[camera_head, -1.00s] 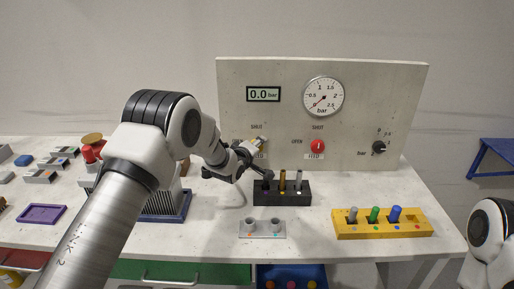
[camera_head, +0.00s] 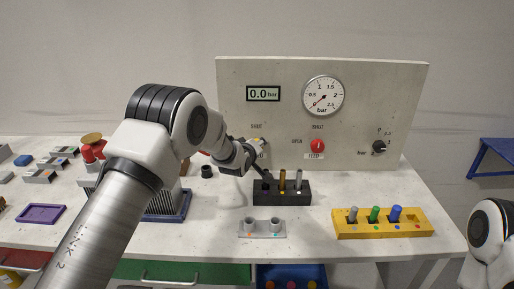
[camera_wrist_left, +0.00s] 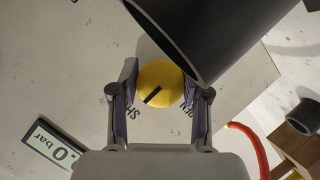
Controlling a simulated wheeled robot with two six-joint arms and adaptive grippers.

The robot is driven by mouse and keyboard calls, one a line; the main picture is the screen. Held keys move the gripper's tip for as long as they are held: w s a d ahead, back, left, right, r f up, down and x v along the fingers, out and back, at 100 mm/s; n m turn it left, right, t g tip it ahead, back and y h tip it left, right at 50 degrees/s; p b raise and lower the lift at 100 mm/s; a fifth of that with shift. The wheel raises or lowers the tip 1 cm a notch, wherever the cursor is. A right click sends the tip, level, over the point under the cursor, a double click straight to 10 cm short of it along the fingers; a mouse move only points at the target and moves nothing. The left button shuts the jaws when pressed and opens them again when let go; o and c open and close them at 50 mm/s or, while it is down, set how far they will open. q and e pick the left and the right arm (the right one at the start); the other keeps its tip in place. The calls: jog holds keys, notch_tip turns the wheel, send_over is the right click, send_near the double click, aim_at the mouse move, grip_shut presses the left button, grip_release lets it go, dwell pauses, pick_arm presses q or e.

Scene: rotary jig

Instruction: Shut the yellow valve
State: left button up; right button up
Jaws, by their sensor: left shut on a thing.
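The yellow valve knob (camera_wrist_left: 165,76) with a black pointer line is in the left wrist view. Its line slants down-left, roughly toward the partly hidden SHUT label (camera_wrist_left: 133,113); the OPEN label (camera_wrist_left: 187,110) is at lower right. My left gripper (camera_wrist_left: 160,88) is shut on the knob, one finger on each side. In the head view the left gripper (camera_head: 260,145) is at the grey panel (camera_head: 345,75), left of the red valve knob (camera_head: 317,146), and mostly hides the yellow knob. My right gripper is out of view.
The panel's display (camera_head: 263,94) reads 0.0 bar and a round gauge (camera_head: 323,96) sits beside it. A black rack (camera_head: 297,198) with pegs stands under my left wrist, and a yellow rack (camera_head: 345,229) stands at right. A dark tube-like shape (camera_wrist_left: 200,30) crosses the wrist view.

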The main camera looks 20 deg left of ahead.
pick_arm(q)
jog(key=o, duration=1.1)
jog(key=shift+o, duration=0.2)
jog(key=v, duration=1.2)
